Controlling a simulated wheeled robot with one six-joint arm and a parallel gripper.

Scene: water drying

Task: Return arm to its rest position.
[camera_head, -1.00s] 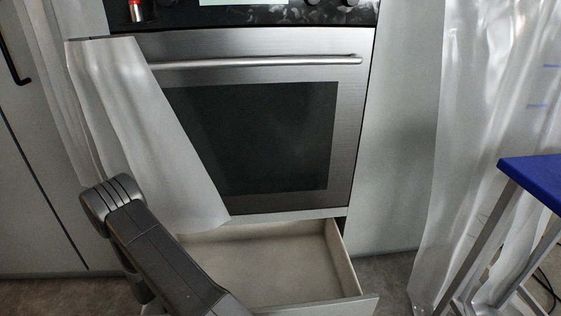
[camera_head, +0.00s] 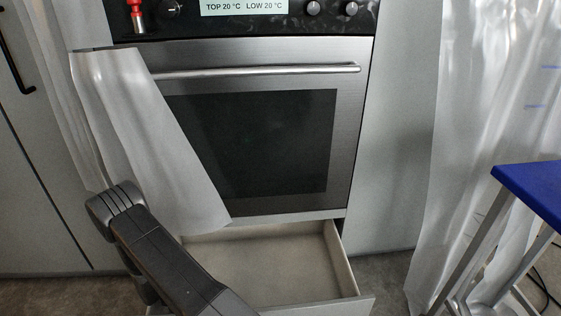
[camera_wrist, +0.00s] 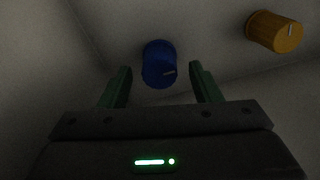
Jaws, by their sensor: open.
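My arm (camera_head: 165,250) reaches in from the bottom left of the head view, in front of the oven and the drawer; my gripper is not visible there. In the dark wrist view my gripper (camera_wrist: 160,68) shows two green fingers standing apart, with nothing clearly held. A similar orange one (camera_wrist: 274,32) is at the upper right.
An open drawer (camera_head: 345,262) juts out below the oven (camera_head: 250,140). Sheets of translucent plastic hang at the left (camera_head: 150,140) and right (camera_head: 470,120). A blue-topped stand (camera_head: 535,185) is at the right. A red-tipped object (camera_head: 137,18) is by the oven controls.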

